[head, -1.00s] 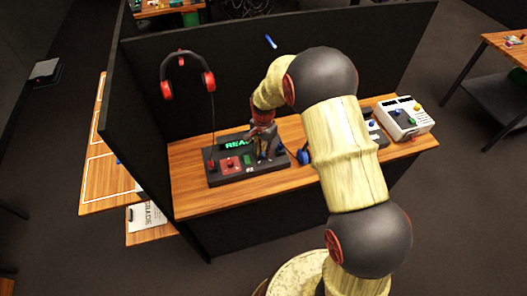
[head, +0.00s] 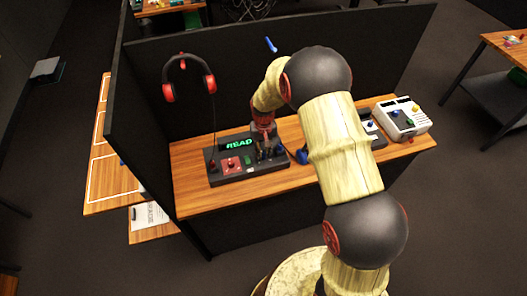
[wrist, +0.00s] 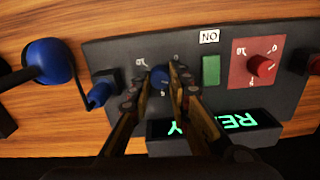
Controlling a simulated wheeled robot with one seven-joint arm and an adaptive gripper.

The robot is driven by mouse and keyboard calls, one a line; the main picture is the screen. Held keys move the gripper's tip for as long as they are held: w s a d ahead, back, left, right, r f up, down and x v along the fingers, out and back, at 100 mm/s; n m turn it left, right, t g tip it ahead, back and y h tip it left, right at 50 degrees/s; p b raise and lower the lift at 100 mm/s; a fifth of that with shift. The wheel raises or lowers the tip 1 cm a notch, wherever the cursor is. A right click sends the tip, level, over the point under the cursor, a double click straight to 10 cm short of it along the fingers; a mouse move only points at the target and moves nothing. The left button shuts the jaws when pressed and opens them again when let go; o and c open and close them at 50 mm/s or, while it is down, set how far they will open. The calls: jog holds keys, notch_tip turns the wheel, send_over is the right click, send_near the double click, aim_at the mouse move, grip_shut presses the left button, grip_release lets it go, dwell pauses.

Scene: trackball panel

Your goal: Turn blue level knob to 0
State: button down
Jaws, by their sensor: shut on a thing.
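The blue level knob (wrist: 160,78) is on the dark panel in the wrist view, between scale marks that look like 10 on its left and 0 on its upper right. My gripper (wrist: 159,73) is shut on the knob, with one finger on each side. The knob's pointer is too small or hidden to read. In the head view my gripper (head: 264,156) reaches down onto the right part of the panel (head: 225,178) and hides the knob there.
A red knob on a red plate (wrist: 262,65), a green switch (wrist: 211,70) and a lit green display (wrist: 238,124) share the panel. A blue-capped control (wrist: 100,93) sits beside my left finger. Headphones (head: 188,78) hang on the partition. A white device (head: 402,118) stands right.

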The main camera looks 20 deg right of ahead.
aim_at(263, 154)
jog(key=n, duration=0.6)
jog(key=shift+p, duration=0.4)
jog(key=n, duration=0.5)
jog(key=shift+n, duration=0.5)
jog(key=c, duration=1.7)
grip_release()
jog(key=shift+o, duration=0.2)
notch_tip(263, 154, up, 12)
